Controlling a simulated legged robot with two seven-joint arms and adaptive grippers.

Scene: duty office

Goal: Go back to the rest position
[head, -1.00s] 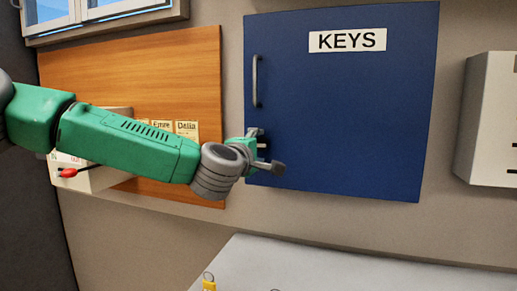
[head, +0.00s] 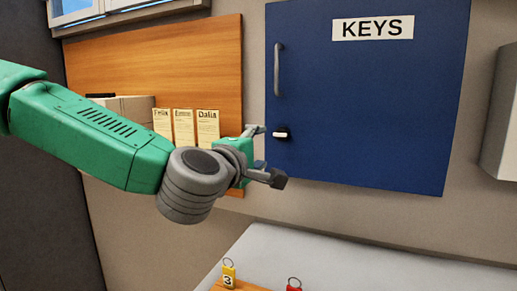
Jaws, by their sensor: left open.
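My left arm comes in from the left. Its gripper (head: 269,155) is open, with nothing seen between the fingers. It is in front of the lower left edge of the blue cabinet door (head: 370,100), marked KEYS, which looks shut. A dark knob with a white part (head: 282,133) on the door shows just right of the upper finger; I cannot tell whether they touch. A grey vertical handle (head: 278,70) is higher on the door, clear of the gripper. My right gripper is not in view.
A wooden board (head: 160,60) with several name cards (head: 182,126) and a pale box (head: 135,107) is behind my arm. Below is a grey surface (head: 350,262) with a yellow tag marked 3 (head: 228,276) and a red tag (head: 294,285). A grey wall box (head: 502,120) is at right.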

